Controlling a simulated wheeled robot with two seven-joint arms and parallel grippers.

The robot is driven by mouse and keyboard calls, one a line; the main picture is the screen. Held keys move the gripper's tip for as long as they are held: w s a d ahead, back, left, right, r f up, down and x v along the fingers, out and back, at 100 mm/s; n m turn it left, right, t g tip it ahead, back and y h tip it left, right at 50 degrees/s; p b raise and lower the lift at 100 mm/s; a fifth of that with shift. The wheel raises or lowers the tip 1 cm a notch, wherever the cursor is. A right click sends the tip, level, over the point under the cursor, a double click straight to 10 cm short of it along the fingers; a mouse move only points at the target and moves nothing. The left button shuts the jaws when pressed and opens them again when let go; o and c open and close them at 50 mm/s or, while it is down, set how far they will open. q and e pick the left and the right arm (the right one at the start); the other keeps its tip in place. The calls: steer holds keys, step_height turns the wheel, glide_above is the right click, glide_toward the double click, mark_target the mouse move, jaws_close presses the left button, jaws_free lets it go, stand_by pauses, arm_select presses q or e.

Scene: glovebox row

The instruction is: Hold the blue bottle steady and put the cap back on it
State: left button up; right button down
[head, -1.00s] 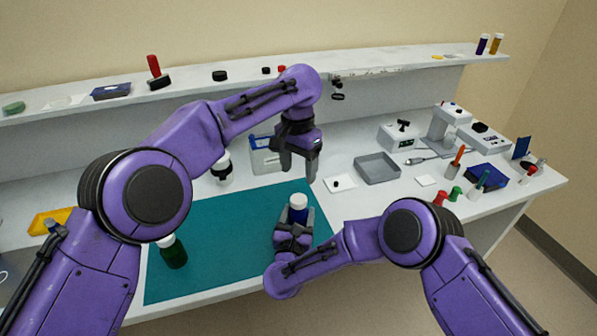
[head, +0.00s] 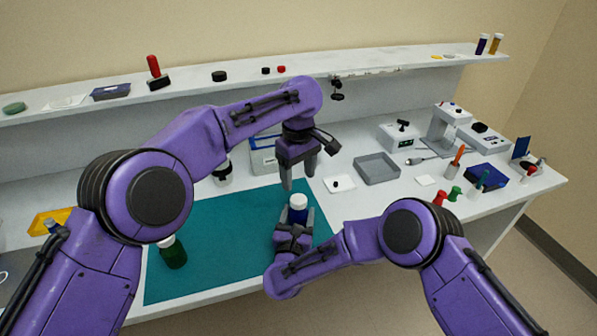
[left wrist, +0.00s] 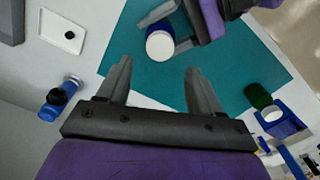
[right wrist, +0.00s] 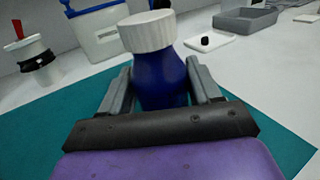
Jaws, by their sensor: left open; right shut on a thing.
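The blue bottle (head: 298,216) stands upright on the teal mat (head: 205,225), with a ribbed white cap (head: 298,201) on its top. In the right wrist view the cap (right wrist: 147,32) sits over the neck of the bottle (right wrist: 160,78). I cannot tell how tightly it is seated. My right gripper (head: 295,222) is shut around the bottle's body. My left gripper (head: 299,183) is open and empty, pointing down just above the cap. In the left wrist view the cap (left wrist: 160,46) lies just beyond the gap between its fingertips (left wrist: 158,68).
A green bottle with a white cap (head: 172,252) stands at the mat's left. A dark-banded white bottle (head: 222,174) stands behind the mat. A white tile with a black piece (head: 340,185) and a grey tray (head: 377,168) lie to the right. A shelf (head: 200,88) runs behind.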

mark_target(298, 199)
arm_select(q)
step_height(298, 199, down, 8)
steer(key=shift+r, duration=0.2)
